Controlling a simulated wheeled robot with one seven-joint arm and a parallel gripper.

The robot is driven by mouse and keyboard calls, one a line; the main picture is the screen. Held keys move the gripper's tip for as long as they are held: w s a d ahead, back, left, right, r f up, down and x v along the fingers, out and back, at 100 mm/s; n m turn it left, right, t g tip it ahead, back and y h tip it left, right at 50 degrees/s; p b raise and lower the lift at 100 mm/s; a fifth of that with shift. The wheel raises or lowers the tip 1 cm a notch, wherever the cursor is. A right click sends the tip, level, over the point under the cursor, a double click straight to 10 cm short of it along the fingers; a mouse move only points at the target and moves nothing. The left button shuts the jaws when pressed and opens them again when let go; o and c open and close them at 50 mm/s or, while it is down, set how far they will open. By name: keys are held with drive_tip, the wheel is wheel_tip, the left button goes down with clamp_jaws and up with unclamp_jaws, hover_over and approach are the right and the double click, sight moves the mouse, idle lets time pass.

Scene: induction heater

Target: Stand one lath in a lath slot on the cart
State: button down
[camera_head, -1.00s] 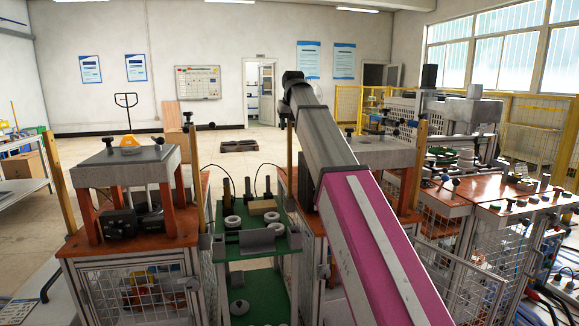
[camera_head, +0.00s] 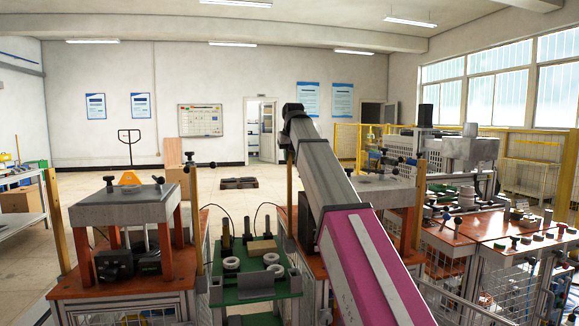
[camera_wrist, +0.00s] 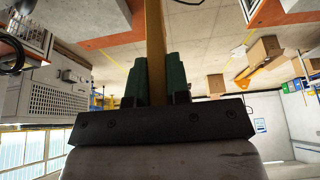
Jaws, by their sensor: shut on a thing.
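In the wrist view, my gripper (camera_wrist: 157,70) has its two green fingers closed on a yellow-brown wooden lath (camera_wrist: 154,30). The lath runs from between the fingers out of the top of the picture, so its far end is hidden. In the head view, a lath (camera_head: 289,192) stands upright just below my wrist; my fingers are hidden there, and I cannot tell for sure that it is the held one. Other upright laths show at the left (camera_head: 55,222), left of the middle (camera_head: 194,208) and at the right (camera_head: 418,205). The green cart (camera_head: 238,293) stands between two orange-topped stations.
The left station (camera_head: 120,212) carries a grey plate on orange legs. The right station's grey plate (camera_head: 378,190) is partly behind my arm. White rings (camera_head: 231,263) and a small wooden block (camera_head: 263,247) sit on the cart. Open floor lies behind.

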wheel_tip(320, 180, up, 14)
idle(1.0)
